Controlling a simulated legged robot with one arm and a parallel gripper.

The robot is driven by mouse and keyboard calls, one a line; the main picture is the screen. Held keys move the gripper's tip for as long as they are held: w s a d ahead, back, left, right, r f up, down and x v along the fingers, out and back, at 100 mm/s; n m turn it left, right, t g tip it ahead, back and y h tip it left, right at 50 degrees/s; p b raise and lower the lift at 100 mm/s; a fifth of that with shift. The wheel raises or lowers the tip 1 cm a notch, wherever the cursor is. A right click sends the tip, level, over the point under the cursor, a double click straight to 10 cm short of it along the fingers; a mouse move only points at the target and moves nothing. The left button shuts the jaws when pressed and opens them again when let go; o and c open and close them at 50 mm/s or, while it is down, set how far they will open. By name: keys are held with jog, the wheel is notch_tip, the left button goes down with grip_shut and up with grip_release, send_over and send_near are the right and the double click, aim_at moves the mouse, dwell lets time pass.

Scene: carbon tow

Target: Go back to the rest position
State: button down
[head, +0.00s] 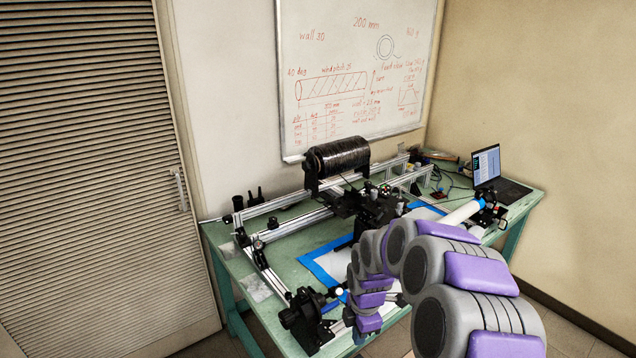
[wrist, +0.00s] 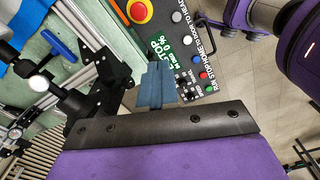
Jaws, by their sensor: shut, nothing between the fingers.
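My gripper (wrist: 159,83) shows in the wrist view with its two blue-grey fingers pressed together and nothing between them. It is over or just in front of a dark control panel (wrist: 165,27); I cannot tell whether the fingertips touch it. The panel bears a red and yellow emergency stop (wrist: 138,10) and a column of small coloured buttons (wrist: 204,75). In the head view my arm bends from the lower right toward the front of the green table, and its links hide the gripper's fingers and the panel.
The green table (head: 221,238) carries a winding machine with a black wound cylinder (head: 338,157), aluminium rails (head: 290,223) and a black unit (head: 308,318) at the front. A laptop (head: 487,165) and a white tube (head: 462,212) are at right. Bare floor (wrist: 250,75) shows beyond the table edge.

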jog(key=s+d+r+m, duration=0.2)
jog(key=s+r+m, duration=0.4)
jog(key=s+r, duration=0.35)
jog(key=s+d+r+m+g, duration=0.1)
jog(key=s+r+m, duration=0.1)
jog(key=s+m, duration=0.5)
jog(key=s+d+r+m, duration=0.1)
jog(key=s+r+m, duration=0.2)
jog(key=s+m, duration=0.5)
jog(key=s, duration=1.1)
jog(key=shift+s+r+g, duration=0.25)
jog(key=shift+r+g, duration=0.05)
jog(key=shift+g, duration=0.1)
